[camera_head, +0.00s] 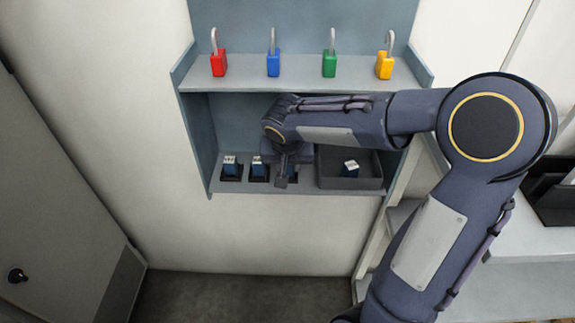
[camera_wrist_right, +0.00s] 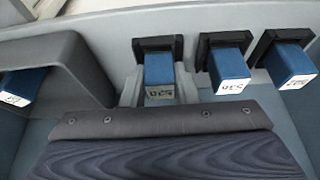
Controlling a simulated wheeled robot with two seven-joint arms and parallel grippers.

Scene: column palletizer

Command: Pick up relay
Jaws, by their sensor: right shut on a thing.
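Blue relays with white numbered labels stand in black sockets on the lower shelf. In the head view two show plainly, one at the left (camera_head: 230,166) and one beside it (camera_head: 258,170). My right gripper (camera_head: 285,172) reaches into the lower shelf and hides the third socket. In the right wrist view its grey fingers are shut on a relay (camera_wrist_right: 159,72), which still sits at its black socket. The neighbouring relay (camera_wrist_right: 230,68) and the end relay (camera_wrist_right: 292,65) are free of the fingers. My left gripper is not in view.
A grey tray (camera_head: 350,184) on the lower shelf, right of my gripper, holds another blue relay (camera_head: 351,169). The upper shelf (camera_head: 300,83) bears red (camera_head: 219,66), blue (camera_head: 273,66), green (camera_head: 329,66) and yellow (camera_head: 384,68) padlocks above my arm.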

